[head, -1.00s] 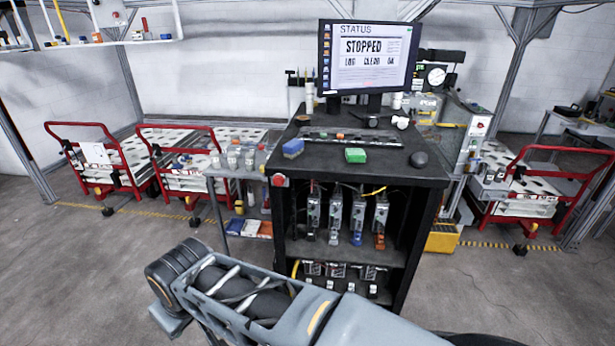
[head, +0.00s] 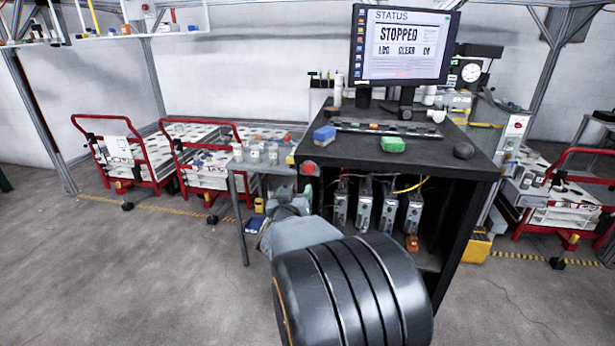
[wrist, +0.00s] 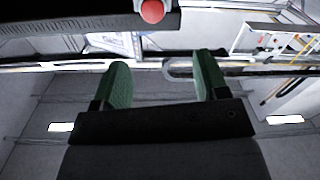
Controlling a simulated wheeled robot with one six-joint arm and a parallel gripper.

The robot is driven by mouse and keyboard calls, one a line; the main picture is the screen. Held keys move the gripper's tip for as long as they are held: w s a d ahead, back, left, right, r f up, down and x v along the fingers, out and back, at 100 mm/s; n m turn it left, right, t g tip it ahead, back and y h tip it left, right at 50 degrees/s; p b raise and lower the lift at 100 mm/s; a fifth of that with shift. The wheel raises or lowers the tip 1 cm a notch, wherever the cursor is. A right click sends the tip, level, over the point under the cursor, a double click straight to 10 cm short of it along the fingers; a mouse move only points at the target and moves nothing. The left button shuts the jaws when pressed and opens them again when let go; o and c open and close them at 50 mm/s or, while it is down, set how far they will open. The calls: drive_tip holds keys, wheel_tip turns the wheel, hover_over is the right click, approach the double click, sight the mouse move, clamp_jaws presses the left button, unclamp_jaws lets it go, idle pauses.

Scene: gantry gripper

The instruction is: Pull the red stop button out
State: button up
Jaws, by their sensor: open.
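The red stop button (head: 309,168) is a round red knob on the front left corner of the black workstation (head: 345,152), just under its top. In the wrist view the red button (wrist: 152,11) shows at the top edge, partly cut off, on a dark edge. My gripper (wrist: 158,62) has two green fingers spread apart with nothing between them. The button lies beyond the fingertips, and they do not touch it. In the head view my wrist is below and slightly left of the button, and my arm hides the gripper's fingers in part.
A monitor (head: 402,46) reading "STOPPED" stands on the workstation. A blue block (head: 324,135), a green block (head: 393,144) and a dark mouse (head: 463,151) lie on its top. A small table (head: 237,168) with jars stands close on the left. The floor at front left is clear.

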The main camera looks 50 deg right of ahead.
sight(308, 169)
drive_tip(key=x, duration=0.4)
drive_tip(key=p+x, duration=0.1)
drive_tip(key=x, duration=0.4)
drive_tip(key=s+x, duration=0.1)
drive_tip(key=x, duration=0.3)
drive_tip(key=shift+w+d, duration=0.2)
drive_tip(key=shift+d, duration=0.45)
drive_tip(key=shift+r, duration=0.1)
clamp_jaws()
drive_tip(key=shift+s+a+b, duration=0.2)
drive_tip(key=shift+a+b, duration=0.15)
unclamp_jaws()
drive_tip(key=shift+s, duration=0.1)
drive_tip(key=shift+a, duration=0.1)
drive_tip(key=v, duration=1.3)
drive_tip(key=shift+a+b, duration=0.45)
